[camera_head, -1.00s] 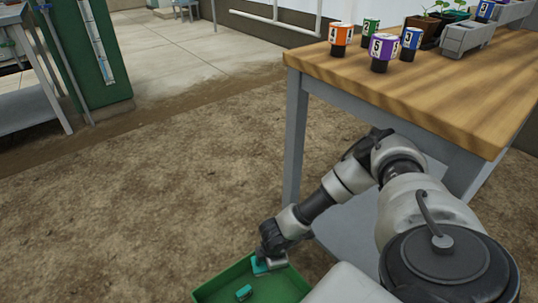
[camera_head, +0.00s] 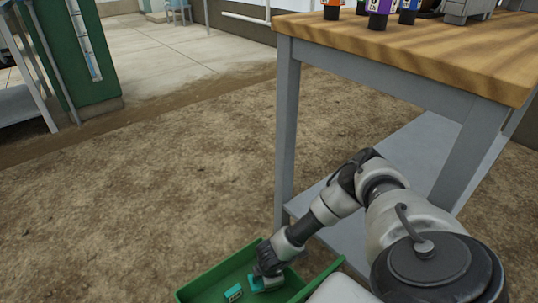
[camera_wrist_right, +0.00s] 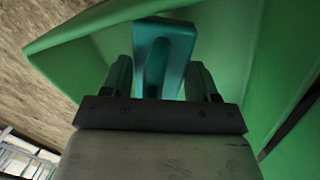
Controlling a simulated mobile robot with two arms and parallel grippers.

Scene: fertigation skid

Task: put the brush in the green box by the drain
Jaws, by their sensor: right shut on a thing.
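My right gripper (camera_head: 265,274) reaches down into the green box (camera_head: 205,281) at the bottom of the head view. It is shut on the teal brush (camera_wrist_right: 163,48), which shows between the two fingers in the right wrist view, with a raised handle-like ridge. In the head view, the brush (camera_head: 268,285) is a small teal patch under the gripper, inside the box walls. Whether it touches the box floor cannot be told. Another small teal thing (camera_head: 233,292) lies in the box, left of the gripper. My left gripper is not in view.
A wooden-topped table (camera_head: 420,50) with grey legs and a lower shelf stands close to my right arm. A green panel (camera_head: 80,55) stands at far left. The bare soil between is clear.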

